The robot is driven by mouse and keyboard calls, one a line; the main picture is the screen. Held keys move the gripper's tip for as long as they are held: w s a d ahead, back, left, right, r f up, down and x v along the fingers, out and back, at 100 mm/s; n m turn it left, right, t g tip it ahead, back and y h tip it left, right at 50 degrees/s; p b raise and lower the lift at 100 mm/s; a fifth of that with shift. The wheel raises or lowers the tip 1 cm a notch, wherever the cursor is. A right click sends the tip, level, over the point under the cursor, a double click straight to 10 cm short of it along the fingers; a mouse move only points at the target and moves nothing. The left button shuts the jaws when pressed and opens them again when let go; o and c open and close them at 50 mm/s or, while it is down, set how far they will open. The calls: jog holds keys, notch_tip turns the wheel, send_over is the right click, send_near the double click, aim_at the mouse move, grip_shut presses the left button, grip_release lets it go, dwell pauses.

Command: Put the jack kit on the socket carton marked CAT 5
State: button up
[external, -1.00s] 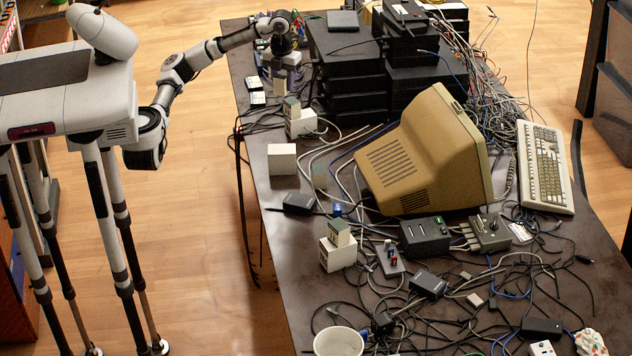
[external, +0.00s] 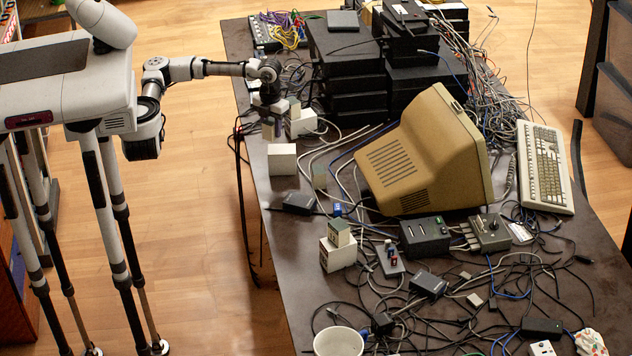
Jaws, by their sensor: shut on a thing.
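My gripper (external: 270,112) points down over the left edge of the table, shut on a small pale box, the jack kit (external: 272,129). It is partly hidden by the fingers. Just below it in the picture is a bare-topped white carton (external: 282,160); the kit looks apart from it. A second white carton (external: 302,124) stands right behind the gripper with a small box (external: 295,107) on top, partly covered. A third white carton (external: 337,255) nearer the camera bears a small green-fronted box (external: 339,233). I cannot read which carton is marked CAT 5.
Black stacked units (external: 350,75) stand behind on the right. A beige monitor (external: 425,155) lies tilted mid-table. Loose cables and a dark adapter (external: 298,203) lie around the cartons. A white cup (external: 338,342) is at the front.

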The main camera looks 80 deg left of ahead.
aim_at(272, 139)
jog(key=shift+f+p, duration=0.35)
jog(key=shift+f, duration=2)
jog(key=shift+f, duration=0.1)
jog(key=o, duration=1)
jog(key=shift+o, duration=0.2)
